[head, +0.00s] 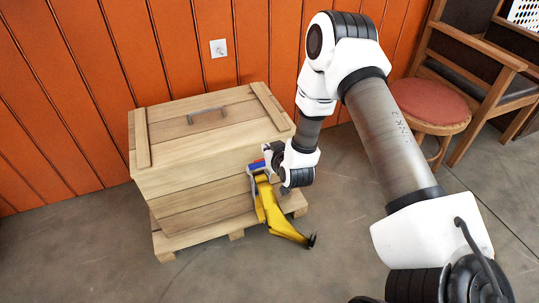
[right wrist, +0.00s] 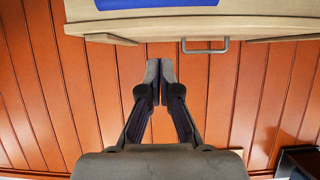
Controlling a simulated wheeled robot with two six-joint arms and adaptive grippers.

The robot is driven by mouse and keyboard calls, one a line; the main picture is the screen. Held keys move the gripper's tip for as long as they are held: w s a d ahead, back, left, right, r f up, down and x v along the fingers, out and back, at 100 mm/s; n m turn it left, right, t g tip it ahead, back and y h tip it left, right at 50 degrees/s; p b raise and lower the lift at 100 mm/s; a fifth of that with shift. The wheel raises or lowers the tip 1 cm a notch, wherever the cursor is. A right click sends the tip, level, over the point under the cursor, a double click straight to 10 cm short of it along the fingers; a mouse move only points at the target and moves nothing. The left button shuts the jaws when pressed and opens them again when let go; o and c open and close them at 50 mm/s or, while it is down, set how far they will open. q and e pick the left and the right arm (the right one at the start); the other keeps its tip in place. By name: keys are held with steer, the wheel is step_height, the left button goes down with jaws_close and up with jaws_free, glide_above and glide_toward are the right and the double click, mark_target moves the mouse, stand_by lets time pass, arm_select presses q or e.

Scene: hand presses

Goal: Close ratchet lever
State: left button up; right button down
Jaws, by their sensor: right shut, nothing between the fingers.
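The yellow ratchet lever (head: 270,207) is at the front right of a wooden crate (head: 203,176). It reaches down and outward to a dark end near the floor. A blue part with a little red shows at its upper end, partly hidden by my right gripper. My right gripper (head: 277,160) is close beside that upper end; I cannot tell whether they touch. In the right wrist view its fingers (right wrist: 160,72) are together with nothing between them, and a blue piece (right wrist: 156,3) shows at the top edge. My left gripper is not in view.
The crate has a metal handle (head: 207,114) on its lid and stands on a wooden pallet (head: 190,237). An orange plank wall (head: 110,70) is behind it. A stool with a red seat (head: 428,101) and a wooden chair stand at right. The floor at front left is clear.

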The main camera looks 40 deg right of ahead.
steer(key=x, duration=0.2)
steer(key=b+x, duration=0.1)
steer(key=x, duration=0.2)
steer(key=shift+w+f, duration=0.1)
steer(key=shift+f, duration=0.4)
steer(key=shift+s+a+f+b, duration=0.2)
steer(key=shift+s+f+b, duration=0.25)
steer(key=shift+s+f, duration=0.5)
steer(key=shift+s+a, duration=0.1)
steer(key=shift+s, duration=0.3)
steer(key=shift+f, duration=0.1)
